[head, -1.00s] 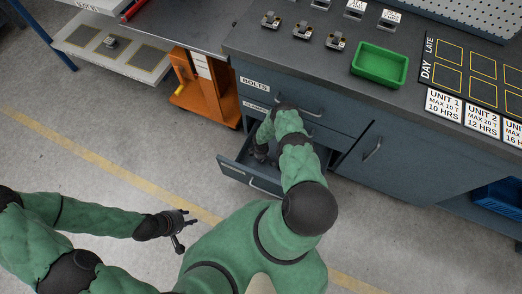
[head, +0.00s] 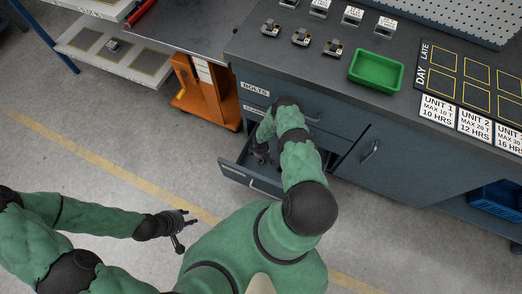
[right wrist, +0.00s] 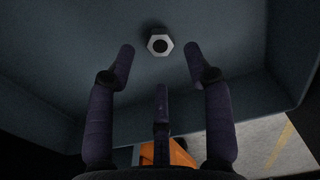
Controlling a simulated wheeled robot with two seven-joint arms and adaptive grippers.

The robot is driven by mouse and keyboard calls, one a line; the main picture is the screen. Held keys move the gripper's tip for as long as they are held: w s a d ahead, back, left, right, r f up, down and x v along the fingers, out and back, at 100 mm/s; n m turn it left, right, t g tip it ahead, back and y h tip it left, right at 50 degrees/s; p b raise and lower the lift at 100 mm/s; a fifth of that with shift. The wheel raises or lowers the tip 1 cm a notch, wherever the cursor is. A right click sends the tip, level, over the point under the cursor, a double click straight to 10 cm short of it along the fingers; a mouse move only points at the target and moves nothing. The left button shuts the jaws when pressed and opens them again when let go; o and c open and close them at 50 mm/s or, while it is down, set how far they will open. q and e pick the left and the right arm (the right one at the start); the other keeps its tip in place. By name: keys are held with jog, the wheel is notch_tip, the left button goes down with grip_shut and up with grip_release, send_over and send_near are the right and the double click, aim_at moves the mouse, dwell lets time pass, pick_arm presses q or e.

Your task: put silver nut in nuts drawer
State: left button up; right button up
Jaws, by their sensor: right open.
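The silver nut (right wrist: 160,42) is a hexagon with a dark hole, and it lies on the floor of the open drawer in the right wrist view. The drawer (head: 234,173) is the lowest one pulled out of the workbench in the head view. My right gripper (right wrist: 160,58) is open, its fingertips apart on either side of the nut and not touching it. In the head view my right gripper (head: 262,157) reaches down into the drawer, partly hidden by my arm. My left gripper (head: 184,230) hangs empty over the floor, its fingers apart.
A green tray (head: 376,70) and several small metal parts stand on the workbench top. An orange cart (head: 205,95) stands left of the drawers. The BOLTS drawer (head: 255,90) above is shut. Open floor lies at the left.

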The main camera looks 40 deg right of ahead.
notch_tip(320, 180, up, 8)
jog(key=p, duration=0.4)
jog(key=shift+f, duration=0.25)
